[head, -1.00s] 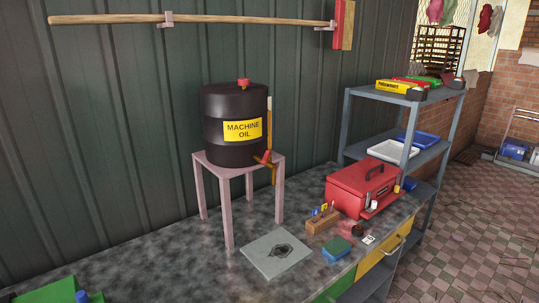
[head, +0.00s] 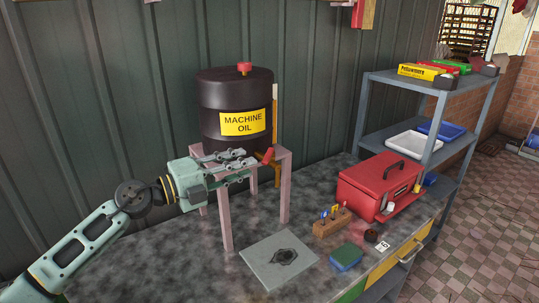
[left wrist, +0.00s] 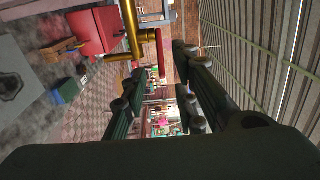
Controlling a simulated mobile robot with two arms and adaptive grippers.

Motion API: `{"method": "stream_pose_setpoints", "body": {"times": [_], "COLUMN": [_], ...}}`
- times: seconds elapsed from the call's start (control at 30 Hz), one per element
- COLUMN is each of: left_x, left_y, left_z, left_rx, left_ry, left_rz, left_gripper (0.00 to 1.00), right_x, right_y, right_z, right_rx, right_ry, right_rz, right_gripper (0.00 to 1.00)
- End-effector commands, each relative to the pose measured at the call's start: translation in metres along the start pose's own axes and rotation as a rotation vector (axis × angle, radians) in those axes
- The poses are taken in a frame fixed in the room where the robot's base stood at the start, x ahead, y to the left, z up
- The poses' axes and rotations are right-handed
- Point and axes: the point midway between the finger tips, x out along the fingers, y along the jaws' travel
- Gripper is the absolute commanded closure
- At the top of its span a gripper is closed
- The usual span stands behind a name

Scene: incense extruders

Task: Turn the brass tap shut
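The brass tap (head: 276,173) with a red lever handle (head: 268,157) sticks out low on the black machine oil drum (head: 222,96). In the left wrist view the brass tap (left wrist: 133,32) is at the top, and its red handle (left wrist: 160,50) appears between my fingertips. My left gripper (head: 251,167) is open and empty, just left of the handle in the head view, its fingers pointing at it. I see no clear contact. The fingers hide part of the stand top. My right gripper is not in view.
The drum stands on a pink stand (head: 226,218) on the grey bench. A grey plate with a dark stain (head: 262,262) lies below. A blue-green sponge (head: 346,257), a wooden block (head: 331,223) and a red toolbox (head: 366,193) are to the right. Shelves (head: 452,114) stand beyond.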

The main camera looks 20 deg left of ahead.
Motion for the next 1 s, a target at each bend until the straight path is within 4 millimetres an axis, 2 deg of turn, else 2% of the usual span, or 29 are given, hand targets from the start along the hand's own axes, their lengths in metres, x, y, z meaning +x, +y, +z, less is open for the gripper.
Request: {"method": "stream_pose_setpoints", "body": {"times": [0.13,0.33,0.5,0.63,0.87,1.0], "left_x": [0.014,0.048,0.069,0.076,0.077,0.077], "left_y": [-0.003,-0.004,-0.002,0.000,0.001,0.001], "left_z": [0.000,0.000,0.000,-0.001,-0.001,-0.001], "left_rx": [0.002,0.000,0.001,0.004,0.004,0.004], "left_ry": [0.004,0.004,0.004,0.004,0.004,0.004], "left_rz": [0.006,0.003,0.005,0.005,0.006,0.006], "left_gripper": [0.73,0.73,0.73,0.73,0.73,0.83], "right_x": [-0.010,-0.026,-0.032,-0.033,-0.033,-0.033], "right_y": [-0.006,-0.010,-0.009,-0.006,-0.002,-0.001], "right_z": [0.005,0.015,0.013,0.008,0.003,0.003], "right_rx": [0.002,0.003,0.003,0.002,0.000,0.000], "right_ry": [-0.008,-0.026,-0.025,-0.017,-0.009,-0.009], "right_rz": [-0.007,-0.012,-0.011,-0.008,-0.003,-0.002], "right_gripper": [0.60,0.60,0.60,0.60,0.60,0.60]}}
